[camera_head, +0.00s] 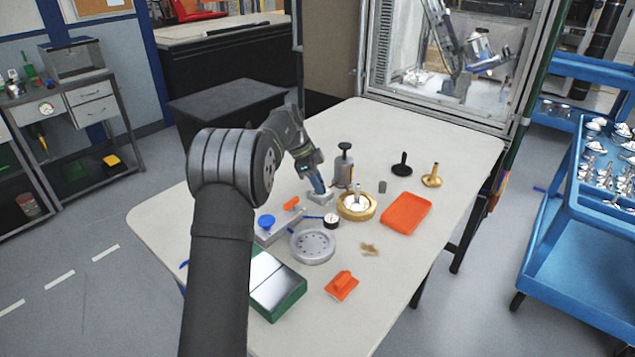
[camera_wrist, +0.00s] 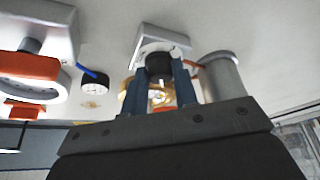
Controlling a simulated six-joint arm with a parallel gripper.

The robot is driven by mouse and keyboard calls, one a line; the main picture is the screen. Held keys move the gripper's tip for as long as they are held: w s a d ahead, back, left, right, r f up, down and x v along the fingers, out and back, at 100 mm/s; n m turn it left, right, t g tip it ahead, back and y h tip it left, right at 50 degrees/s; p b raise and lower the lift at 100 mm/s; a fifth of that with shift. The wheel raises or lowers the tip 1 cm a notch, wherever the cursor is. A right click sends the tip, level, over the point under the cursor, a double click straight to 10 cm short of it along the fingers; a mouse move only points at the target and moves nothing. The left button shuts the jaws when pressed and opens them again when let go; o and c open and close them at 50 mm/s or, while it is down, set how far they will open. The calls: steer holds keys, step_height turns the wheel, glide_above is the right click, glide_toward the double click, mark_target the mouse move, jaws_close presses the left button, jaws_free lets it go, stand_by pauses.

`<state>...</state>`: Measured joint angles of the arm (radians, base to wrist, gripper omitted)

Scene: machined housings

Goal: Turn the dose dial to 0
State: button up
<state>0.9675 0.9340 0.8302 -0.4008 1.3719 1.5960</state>
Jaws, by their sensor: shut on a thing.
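A dark round knob (camera_wrist: 158,66), which I take to be the dose dial, sits on a pale grey bracket (camera_wrist: 176,38) in the wrist view. My gripper (camera_wrist: 160,90) has its two blue fingers on either side of the knob, shut on it. In the head view my gripper (camera_head: 319,189) points down at the grey bracket (camera_head: 314,200), and the fingers hide the knob. No scale marks or pointer on the dial can be read, so its setting cannot be told.
A brass ring part (camera_head: 357,206), a small gauge (camera_head: 331,220), a grey flange (camera_head: 313,246) and an orange tray (camera_head: 406,214) lie nearby.

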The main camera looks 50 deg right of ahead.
steer(key=o, duration=1)
steer(key=shift+r, duration=0.1)
steer(key=v, duration=1.7)
steer(key=shift+w+r, duration=0.1)
steer(key=shift+w, duration=0.1)
steer(key=x, duration=1.7)
steer(key=shift+s+f, duration=0.2)
steer(key=shift+s, duration=0.05)
